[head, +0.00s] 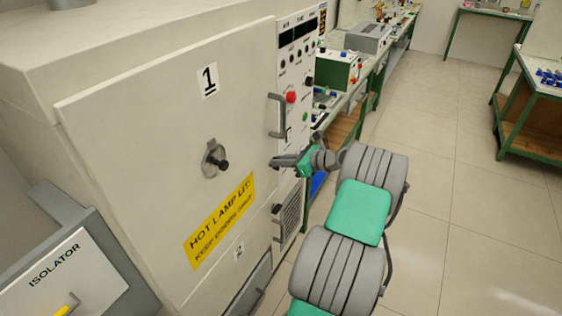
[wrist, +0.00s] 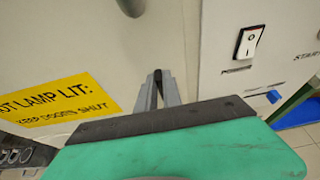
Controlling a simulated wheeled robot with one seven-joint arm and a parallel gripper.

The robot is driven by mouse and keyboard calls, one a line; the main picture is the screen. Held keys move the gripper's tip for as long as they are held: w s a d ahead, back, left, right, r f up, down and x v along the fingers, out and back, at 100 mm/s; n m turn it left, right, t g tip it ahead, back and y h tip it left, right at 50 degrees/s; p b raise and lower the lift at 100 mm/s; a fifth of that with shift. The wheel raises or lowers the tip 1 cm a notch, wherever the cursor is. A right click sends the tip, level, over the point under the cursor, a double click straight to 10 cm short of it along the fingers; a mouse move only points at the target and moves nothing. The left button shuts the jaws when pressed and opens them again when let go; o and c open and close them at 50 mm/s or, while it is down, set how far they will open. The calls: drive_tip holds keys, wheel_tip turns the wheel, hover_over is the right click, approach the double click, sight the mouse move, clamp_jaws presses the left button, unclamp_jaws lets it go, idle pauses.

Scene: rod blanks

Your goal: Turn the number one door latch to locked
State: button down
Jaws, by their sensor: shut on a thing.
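The pale cabinet door (head: 150,130) bears a number 1 label (head: 209,80) and appears closed. My gripper (head: 274,163) is at its right edge, below the grey bar handle (head: 275,117). In the wrist view, my gripper (wrist: 158,78) has its fingers close together around a small dark part, which appears to be the number one latch. The fingers mostly hide it, and I cannot tell which way it is turned. The handle's rounded end (wrist: 131,5) shows just above the fingers.
A control panel (head: 296,60) with a rocker switch (wrist: 248,42) is to the right. Another dark knob (head: 277,208) is lower. Open floor (head: 450,150) lies right.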

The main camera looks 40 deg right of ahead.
drive_tip(key=shift+a, duration=0.1)
drive_tip(key=n+t+h+b, duration=0.1)
drive_tip(key=n+b, duration=0.2)
drive_tip(key=b, duration=0.1)
drive_tip(key=a+f+n+t+h+b, duration=0.1)
drive_tip(key=n+h+b, duration=0.1)
drive_tip(key=n+b, duration=0.2)
drive_tip(key=f+n+t+h+b, duration=0.1)
drive_tip(key=n+t+h+b, duration=0.1)
drive_tip(key=n+b, duration=0.2)
drive_tip(key=shift+s+a+f, duration=0.1)
drive_tip(key=shift+s+a, duration=0.2)
drive_tip(key=n+t+b, duration=0.1)
drive_tip(key=n+b, duration=0.1)
drive_tip(key=b, duration=0.1)
drive_tip(key=shift+h, duration=0.3)
drive_tip(key=shift+b, duration=0.5)
drive_tip(key=shift+r+n, duration=0.25)
drive_tip(key=shift+n, duration=0.05)
drive_tip(key=c, duration=1.5)
unclamp_jaws()
drive_tip(key=shift+c, duration=0.2)
drive_tip(key=shift+o, duration=0.2)
drive_tip(key=shift+w+f, duration=0.1)
drive_tip(key=shift+f, duration=0.05)
